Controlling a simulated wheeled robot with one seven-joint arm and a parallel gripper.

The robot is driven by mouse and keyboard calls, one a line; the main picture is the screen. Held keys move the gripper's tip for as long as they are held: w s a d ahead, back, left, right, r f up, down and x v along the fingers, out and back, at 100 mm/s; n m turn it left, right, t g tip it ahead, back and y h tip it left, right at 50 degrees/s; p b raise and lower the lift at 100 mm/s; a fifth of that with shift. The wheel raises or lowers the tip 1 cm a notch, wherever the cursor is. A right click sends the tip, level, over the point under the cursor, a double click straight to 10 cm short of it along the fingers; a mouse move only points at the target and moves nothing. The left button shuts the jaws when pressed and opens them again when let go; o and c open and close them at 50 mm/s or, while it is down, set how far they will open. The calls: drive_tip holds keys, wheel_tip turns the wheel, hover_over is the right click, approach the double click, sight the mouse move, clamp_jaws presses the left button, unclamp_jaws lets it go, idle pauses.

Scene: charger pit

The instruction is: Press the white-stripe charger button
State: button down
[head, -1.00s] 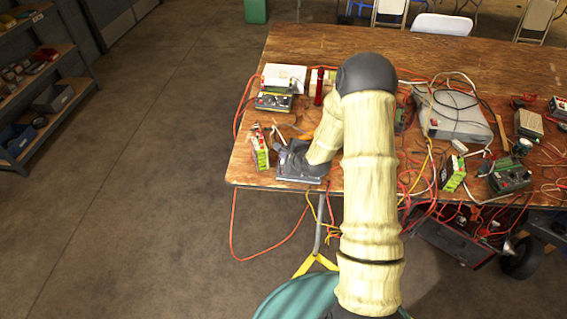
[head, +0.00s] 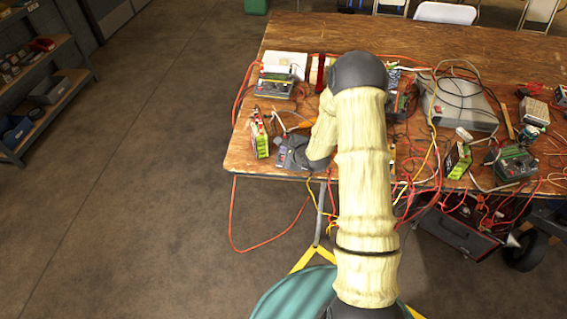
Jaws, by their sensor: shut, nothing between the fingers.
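My gripper (head: 289,152) is dark grey and points down at the front left of the wooden table (head: 430,40). It is low over a small dark charger (head: 281,156) and hides most of it; I cannot tell whether it touches. The fingertips are hard to make out, but the jaws look shut and empty. A third green and dark charger (head: 516,165) is at the right. A further device (head: 402,103) is partly hidden behind my arm. No white stripe can be made out on any charger.
A red upright object (head: 317,72) and a large grey box (head: 459,103) are farther back. Floor at the left is clear.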

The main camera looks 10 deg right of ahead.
sight(280, 155)
drive_tip(key=shift+w+d+f+b, duration=0.15)
drive_tip(key=shift+f+b, duration=0.15)
drive_tip(key=shift+f, duration=0.45)
drive_tip(key=shift+w+f+b, duration=0.15)
drive_tip(key=shift+f+b, duration=0.15)
drive_tip(key=shift+f, duration=0.45)
idle(0.8)
drive_tip(key=shift+f, duration=0.4)
drive_tip(key=shift+f+b, duration=0.4)
idle(0.7)
drive_tip(key=shift+r, duration=0.1)
drive_tip(key=shift+r+p, duration=0.7)
drive_tip(key=shift+r, duration=0.05)
drive_tip(key=r+p, duration=0.2)
drive_tip(key=s+r+p, duration=0.1)
drive_tip(key=r, duration=0.1)
drive_tip(key=shift+r+p, duration=0.4)
